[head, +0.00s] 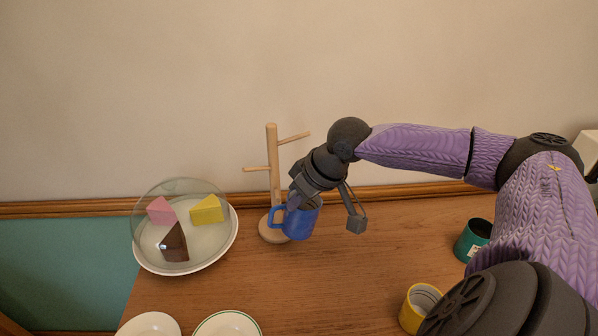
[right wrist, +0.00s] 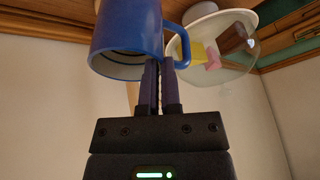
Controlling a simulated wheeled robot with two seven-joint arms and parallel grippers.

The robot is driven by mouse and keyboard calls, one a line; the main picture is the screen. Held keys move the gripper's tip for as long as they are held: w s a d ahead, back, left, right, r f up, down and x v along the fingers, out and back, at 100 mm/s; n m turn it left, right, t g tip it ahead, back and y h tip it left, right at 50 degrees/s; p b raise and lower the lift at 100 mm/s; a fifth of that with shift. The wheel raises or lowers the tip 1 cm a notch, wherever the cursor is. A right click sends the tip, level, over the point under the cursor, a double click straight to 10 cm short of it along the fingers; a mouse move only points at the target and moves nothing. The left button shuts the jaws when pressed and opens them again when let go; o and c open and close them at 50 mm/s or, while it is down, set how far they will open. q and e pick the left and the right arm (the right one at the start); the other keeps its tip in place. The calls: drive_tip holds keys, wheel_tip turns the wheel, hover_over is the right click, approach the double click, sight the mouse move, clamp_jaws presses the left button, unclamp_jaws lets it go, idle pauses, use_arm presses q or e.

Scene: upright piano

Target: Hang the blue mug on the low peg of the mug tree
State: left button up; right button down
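The blue mug (head: 301,222) is upright in front of the wooden mug tree (head: 273,150), its handle (head: 277,217) to the left. My right gripper (head: 297,199) reaches down to its rim. In the right wrist view the fingers (right wrist: 160,72) are close together on the wall of the mug (right wrist: 125,38), beside the handle (right wrist: 183,45). The low peg (head: 256,169) points left and is bare; the mug is below and right of it. A higher peg (head: 295,138) points right, also bare. The mug partly hides the tree's base (head: 268,234). My left gripper is out of view.
A plate (head: 222,250) with cake slices under a clear dome (head: 180,187) stands left of the tree. A green mug (head: 470,241) and yellow mug (head: 417,304) stand right. White plates (head: 228,325) lie in front. The wall is close behind. The middle of the wooden top is clear.

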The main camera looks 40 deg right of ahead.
drive_tip(key=shift+w+d+f+b, duration=0.1)
drive_tip(key=shift+w+d+b, duration=0.3)
drive_tip(key=shift+w, duration=0.2)
drive_tip(key=shift+w+d+f+b, duration=0.1)
drive_tip(key=shift+w+d+b, duration=0.25)
drive_tip(key=shift+w, duration=0.25)
drive_tip(key=w, duration=0.1)
drive_tip(key=w+d+f, duration=0.1)
drive_tip(key=w+d+p, duration=0.1)
drive_tip(key=shift+w+d+f, duration=0.1)
drive_tip(key=shift+d+f, duration=0.1)
drive_tip(key=shift+f, duration=0.1)
drive_tip(key=c, duration=0.7)
unclamp_jaws()
drive_tip(key=shift+c, duration=0.2)
